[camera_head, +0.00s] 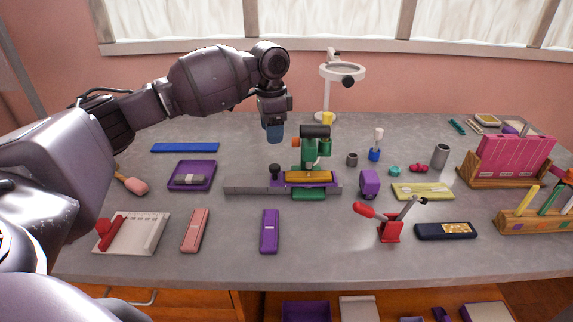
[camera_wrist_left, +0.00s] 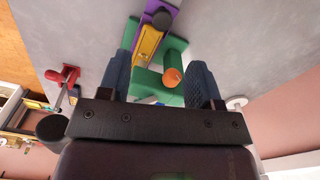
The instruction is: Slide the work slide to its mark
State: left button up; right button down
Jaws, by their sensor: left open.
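The work slide (camera_head: 306,186) is a purple carriage with a yellow piece on top and a black knob (camera_head: 275,170) at its left end. It sits on a grey rail (camera_head: 245,190) under the green press (camera_head: 311,153). It also shows in the left wrist view (camera_wrist_left: 151,38), between and beyond the fingers. I cannot make out the mark. My left gripper (camera_head: 274,132) is open and empty, pointing down above and behind the knob, apart from the slide. In the left wrist view its blue fingertips (camera_wrist_left: 160,76) are spread, with the press's orange knob (camera_wrist_left: 172,77) seen between them. My right gripper is not in view.
A purple tray (camera_head: 192,187) lies left of the rail, and a purple block (camera_head: 369,183) stands right. A magnifier lamp (camera_head: 343,72) rises behind the press.

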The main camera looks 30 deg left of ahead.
pick_arm(q)
send_over(273, 166)
notch_tip(273, 166, down, 5)
jog(key=shift+s+d+f+b, duration=0.1)
jog(key=shift+s+b, duration=0.05)
jog(key=shift+b, duration=0.25)
notch_tip(273, 166, down, 5)
jog(key=shift+r, duration=0.1)
jog(key=shift+f+b, duration=0.35)
jog(key=shift+f, duration=0.15)
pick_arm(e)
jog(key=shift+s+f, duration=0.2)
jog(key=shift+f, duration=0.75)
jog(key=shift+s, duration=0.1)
